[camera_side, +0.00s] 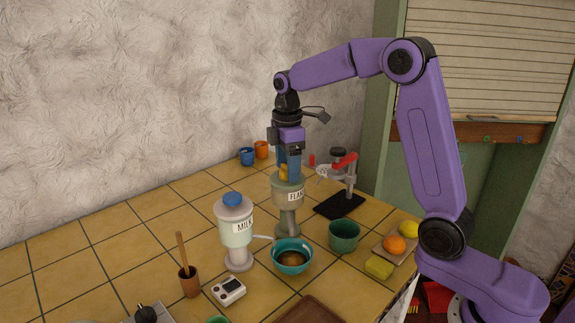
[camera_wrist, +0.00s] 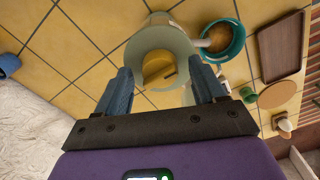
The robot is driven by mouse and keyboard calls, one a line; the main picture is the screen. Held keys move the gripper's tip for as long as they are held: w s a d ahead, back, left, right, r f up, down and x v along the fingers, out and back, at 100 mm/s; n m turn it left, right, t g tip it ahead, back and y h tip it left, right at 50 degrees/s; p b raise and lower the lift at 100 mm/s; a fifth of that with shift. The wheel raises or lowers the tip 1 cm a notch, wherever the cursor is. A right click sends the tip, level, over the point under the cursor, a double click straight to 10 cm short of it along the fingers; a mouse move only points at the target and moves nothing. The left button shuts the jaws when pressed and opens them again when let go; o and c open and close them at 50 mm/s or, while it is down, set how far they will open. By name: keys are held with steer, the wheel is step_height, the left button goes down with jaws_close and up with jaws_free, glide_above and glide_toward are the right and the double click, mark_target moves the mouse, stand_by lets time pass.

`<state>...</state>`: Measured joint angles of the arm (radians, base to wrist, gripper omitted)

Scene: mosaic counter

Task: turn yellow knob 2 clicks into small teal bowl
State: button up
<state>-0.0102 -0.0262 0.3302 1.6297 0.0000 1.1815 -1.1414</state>
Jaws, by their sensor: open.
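The yellow knob (camera_side: 284,173) sits on top of the dispenser labelled "FLAK…" (camera_side: 287,191); the rest of the label is hidden. In the wrist view the knob (camera_wrist: 158,68) has a raised grip bar. My gripper (camera_side: 289,176) points down over this dispenser. In the wrist view my gripper (camera_wrist: 163,82) is open, with a blue finger on each side of the knob and visible gaps. The small teal bowl (camera_side: 291,270) stands in front of the dispenser with brownish contents. It also shows in the wrist view (camera_wrist: 240,41), with a pale spout reaching over it.
A blue-topped milk dispenser (camera_side: 236,230) stands to the left. A green cup (camera_side: 343,238), a red-handled device (camera_side: 347,172) on a black base and a fruit tray (camera_side: 381,251) are to the right. A brown tray (camera_side: 311,311) lies in front. The left counter is clear.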

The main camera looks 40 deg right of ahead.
steer(key=shift+f, duration=0.1)
steer(key=c, duration=1.1)
steer(key=shift+o, duration=0.2)
steer(key=shift+m, duration=0.5)
steer(key=m, duration=0.3)
steer(key=shift+m, duration=0.4)
steer(key=m, duration=0.4)
steer(key=shift+m, duration=0.3)
steer(key=m, duration=0.4)
steer(key=shift+m, duration=2.2)
